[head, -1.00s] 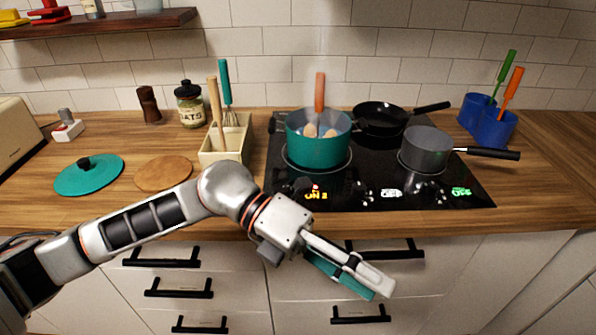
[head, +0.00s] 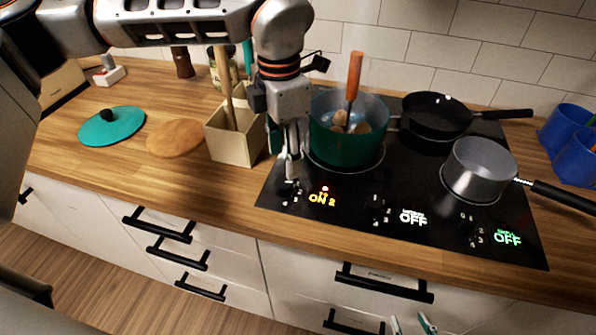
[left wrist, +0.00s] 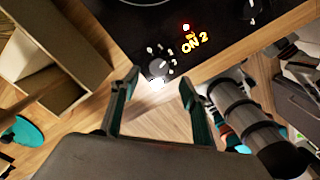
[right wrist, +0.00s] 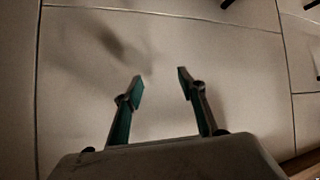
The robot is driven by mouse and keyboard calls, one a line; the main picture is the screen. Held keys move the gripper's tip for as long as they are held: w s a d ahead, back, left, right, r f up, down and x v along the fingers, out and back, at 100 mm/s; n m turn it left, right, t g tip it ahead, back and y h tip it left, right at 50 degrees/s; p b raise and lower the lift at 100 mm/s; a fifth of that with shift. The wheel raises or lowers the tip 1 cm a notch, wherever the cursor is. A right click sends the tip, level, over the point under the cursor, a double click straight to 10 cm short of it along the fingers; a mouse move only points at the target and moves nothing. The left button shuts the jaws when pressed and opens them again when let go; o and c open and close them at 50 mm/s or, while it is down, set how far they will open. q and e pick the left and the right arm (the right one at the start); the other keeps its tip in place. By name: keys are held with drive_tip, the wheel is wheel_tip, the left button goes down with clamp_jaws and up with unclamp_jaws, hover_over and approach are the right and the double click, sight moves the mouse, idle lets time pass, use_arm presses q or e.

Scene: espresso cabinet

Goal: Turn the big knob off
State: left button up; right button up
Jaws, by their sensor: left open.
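The lit knob (left wrist: 158,68) is on the front left of the black cooktop, with "ON 2" glowing in yellow beside it. In the left wrist view it lies between and just beyond my open left fingertips (left wrist: 157,86). In the head view my left gripper (head: 287,168) points down over the cooktop's front left corner and partly hides the knob. The gap between fingers and knob is hard to judge. My right gripper (right wrist: 163,76) is open and empty before pale cabinet fronts; its fingertips (head: 411,324) show low in the head view.
A teal pot (head: 344,145) with an orange-handled utensil stands close behind my left gripper. A wooden utensil box (head: 229,146) is just left of it. A black pan (head: 436,118) and a grey saucepan (head: 482,170) stand to the right. Two other knobs read "OFF".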

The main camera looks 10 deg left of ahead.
sight(284, 182)
use_arm(q)
drive_tip(key=shift+a+f, duration=0.15)
drive_tip(key=shift+f, duration=3.7)
drive_tip(key=c, duration=1.1)
